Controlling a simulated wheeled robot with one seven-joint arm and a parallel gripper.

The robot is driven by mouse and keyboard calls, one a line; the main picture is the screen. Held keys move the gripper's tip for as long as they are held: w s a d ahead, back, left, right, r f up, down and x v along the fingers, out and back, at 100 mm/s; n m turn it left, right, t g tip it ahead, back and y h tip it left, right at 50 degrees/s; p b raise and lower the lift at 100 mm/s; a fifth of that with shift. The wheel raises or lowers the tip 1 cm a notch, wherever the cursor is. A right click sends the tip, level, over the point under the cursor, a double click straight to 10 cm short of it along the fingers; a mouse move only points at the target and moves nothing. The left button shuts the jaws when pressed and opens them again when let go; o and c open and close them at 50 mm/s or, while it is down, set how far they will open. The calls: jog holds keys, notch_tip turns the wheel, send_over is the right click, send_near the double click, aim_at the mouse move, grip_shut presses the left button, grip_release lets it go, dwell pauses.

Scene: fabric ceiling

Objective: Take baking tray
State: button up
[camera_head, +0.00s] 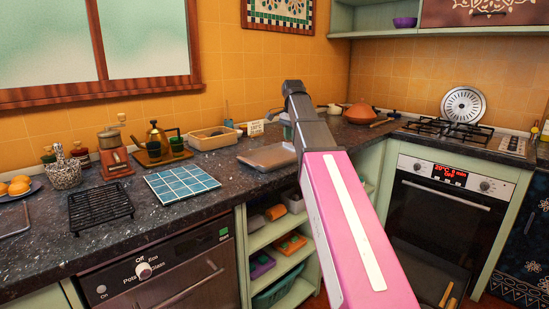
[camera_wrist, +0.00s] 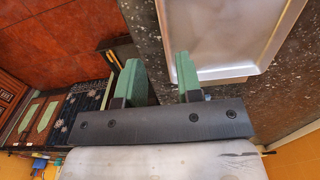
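The baking tray (camera_head: 266,157) is a shallow grey metal tray lying flat on the dark speckled counter, in the middle of the head view. My arm hides its right part. In the wrist view the tray (camera_wrist: 225,30) fills the upper right, with a raised rim. My gripper (camera_wrist: 160,72) is open, with its two green fingers apart and nothing seen between them. The right finger is beside the tray's near left corner; contact cannot be told. The left finger is out past the counter edge. In the head view my gripper is mostly hidden by my arm.
A blue tiled trivet (camera_head: 181,184) and a black rack (camera_head: 99,209) lie left of the tray. A beige bin (camera_head: 213,137) stands behind it. Open shelves (camera_head: 277,238) are below the counter. An oven (camera_head: 443,215) stands at right, with a gas hob (camera_head: 455,132) above.

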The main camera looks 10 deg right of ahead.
jog(key=f, duration=0.9)
jog(key=shift+s+a+f, duration=0.1)
jog(key=shift+a, duration=0.15)
grip_shut()
